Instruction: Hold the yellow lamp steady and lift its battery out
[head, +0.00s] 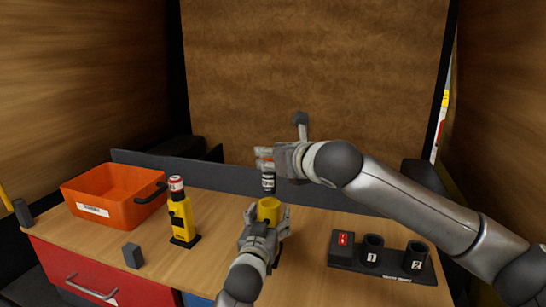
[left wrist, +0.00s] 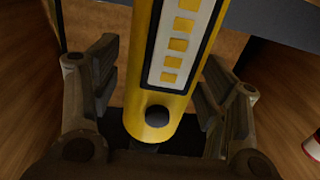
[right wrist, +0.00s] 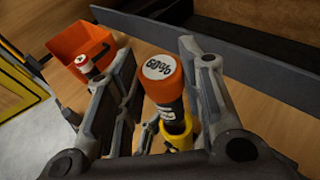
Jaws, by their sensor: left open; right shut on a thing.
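The yellow lamp (head: 269,210) stands upright on the bench in the head view, its top open. In the left wrist view the yellow lamp (left wrist: 153,118), with a pale panel of yellow squares and a black button, is between the spread fingers of my left gripper (head: 266,224), which is open around it. My right gripper (head: 266,160) is shut on the battery (head: 268,183), which hangs upright just above the lamp, apparently clear of it. In the right wrist view the battery (right wrist: 160,78) shows an orange cap marked 60% and a dark body; the lamp (right wrist: 178,139) is below.
A second yellow lamp (head: 181,218) with a red-and-white top stands at left, near an orange bin (head: 113,193) and a small grey block (head: 132,255). A dark rack (head: 380,262) with a red display and two numbered sockets is at right. A low dark panel runs behind.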

